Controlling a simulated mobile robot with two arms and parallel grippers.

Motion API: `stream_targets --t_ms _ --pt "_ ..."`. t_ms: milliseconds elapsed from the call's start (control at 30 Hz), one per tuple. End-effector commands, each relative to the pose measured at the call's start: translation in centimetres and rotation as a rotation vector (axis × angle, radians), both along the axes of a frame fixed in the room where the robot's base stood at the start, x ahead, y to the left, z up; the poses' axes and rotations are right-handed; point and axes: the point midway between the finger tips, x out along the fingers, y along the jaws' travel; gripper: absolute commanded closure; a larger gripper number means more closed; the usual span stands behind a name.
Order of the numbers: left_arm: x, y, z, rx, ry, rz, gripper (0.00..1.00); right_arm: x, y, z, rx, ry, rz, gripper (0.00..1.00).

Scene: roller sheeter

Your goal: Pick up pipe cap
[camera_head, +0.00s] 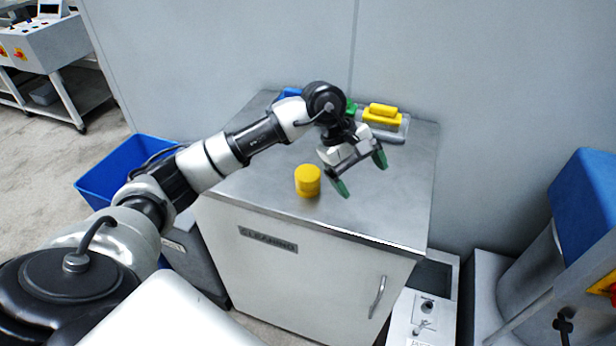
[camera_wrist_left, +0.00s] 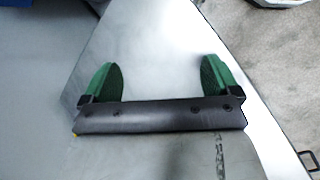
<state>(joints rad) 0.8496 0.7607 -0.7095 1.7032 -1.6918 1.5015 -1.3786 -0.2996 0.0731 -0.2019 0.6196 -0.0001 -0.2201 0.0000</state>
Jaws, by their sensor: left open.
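A yellow cylindrical pipe cap (camera_head: 307,181) stands on the metal top of the cleaning cabinet, near its front edge, in the head view. My left gripper (camera_head: 362,176) is above the cabinet top, to the right of the cap and apart from it. Its two green fingers are spread and nothing is between them. In the left wrist view, the open fingers (camera_wrist_left: 163,82) face bare metal. Only a tiny bit of yellow shows there, at the left end of the gripper's bar. My right gripper is in neither view.
The cleaning cabinet (camera_head: 268,215) stands against a grey wall. A yellow block on a grey tray (camera_head: 396,130) sits at the back right of its top. A blue item (camera_head: 288,94) is at the back, partly hidden by my arm. A blue bin (camera_head: 105,185) is left of the cabinet.

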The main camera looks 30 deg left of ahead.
Motion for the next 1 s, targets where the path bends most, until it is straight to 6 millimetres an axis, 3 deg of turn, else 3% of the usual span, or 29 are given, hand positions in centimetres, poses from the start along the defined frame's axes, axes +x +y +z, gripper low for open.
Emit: stream_targets --t_ms 33,100,200,300,600,767,1000 --pt "0.6 3.2 0.7 0.141 -0.006 -0.016 0.09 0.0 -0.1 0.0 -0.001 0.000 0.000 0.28" --pt "0.8 6.7 1.4 0.299 0.014 -0.038 0.09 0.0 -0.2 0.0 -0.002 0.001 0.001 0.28" --pt "0.7 10.3 2.5 0.448 0.050 -0.050 0.09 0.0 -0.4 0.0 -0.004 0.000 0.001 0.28" --pt "0.5 12.1 2.9 0.521 0.076 -0.053 0.09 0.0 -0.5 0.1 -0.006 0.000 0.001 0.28" --pt "0.4 12.5 -1.2 0.538 0.089 -0.057 0.09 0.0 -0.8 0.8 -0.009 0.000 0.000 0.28" --pt "0.4 12.5 -2.4 0.538 0.085 -0.057 0.09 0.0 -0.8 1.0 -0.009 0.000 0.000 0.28" --pt "-0.2 12.4 -5.4 0.536 0.089 -0.057 0.09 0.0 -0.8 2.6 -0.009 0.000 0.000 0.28"
